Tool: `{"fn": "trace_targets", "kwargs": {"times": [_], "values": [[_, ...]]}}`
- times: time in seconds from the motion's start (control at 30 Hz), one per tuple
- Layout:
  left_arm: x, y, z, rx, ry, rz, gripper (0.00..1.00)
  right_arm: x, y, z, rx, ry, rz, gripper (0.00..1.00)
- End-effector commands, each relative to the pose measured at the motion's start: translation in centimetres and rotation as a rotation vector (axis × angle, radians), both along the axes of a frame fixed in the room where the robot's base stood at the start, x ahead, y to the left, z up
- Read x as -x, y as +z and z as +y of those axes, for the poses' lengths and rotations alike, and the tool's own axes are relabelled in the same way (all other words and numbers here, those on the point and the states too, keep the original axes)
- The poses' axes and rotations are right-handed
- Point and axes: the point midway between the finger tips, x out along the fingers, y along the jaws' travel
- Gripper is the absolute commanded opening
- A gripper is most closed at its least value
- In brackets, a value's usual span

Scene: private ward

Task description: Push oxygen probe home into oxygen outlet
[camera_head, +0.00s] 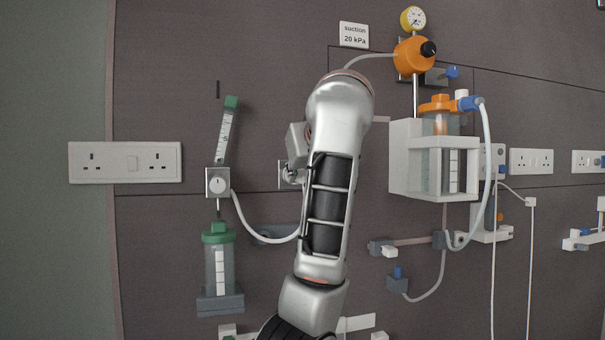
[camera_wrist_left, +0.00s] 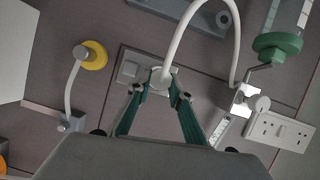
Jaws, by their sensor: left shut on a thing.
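In the left wrist view my left gripper (camera_wrist_left: 163,93) is shut on the white oxygen probe (camera_wrist_left: 160,77), with green fingers on either side. A white hose runs from the probe and loops toward the green-capped flowmeter unit (camera_wrist_left: 278,46). The probe is in front of a pale wall plate, the oxygen outlet (camera_wrist_left: 130,68). The probe's tip is hidden, so I cannot tell how deep it sits. In the head view my arm covers the probe and most of the gripper; the outlet plate's edge (camera_head: 284,175) shows at its left. My right gripper is not in view.
In the head view the flowmeter body (camera_head: 217,181) and green-topped bottle (camera_head: 217,260) are left of my arm. The white canister holder (camera_head: 402,160) is close at right. A double socket (camera_head: 125,162) is far left. A yellow round fitting (camera_wrist_left: 90,55) shows in the wrist view.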

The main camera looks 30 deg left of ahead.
Motion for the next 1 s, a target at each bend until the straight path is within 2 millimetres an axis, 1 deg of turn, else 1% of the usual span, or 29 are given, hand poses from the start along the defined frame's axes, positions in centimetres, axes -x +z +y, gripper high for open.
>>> {"fn": "trace_targets", "kwargs": {"times": [1.0], "values": [[-1.6, 0.0, 1.8, -0.001, 0.0, 0.0, 0.0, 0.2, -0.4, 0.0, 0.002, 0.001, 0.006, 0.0]]}}
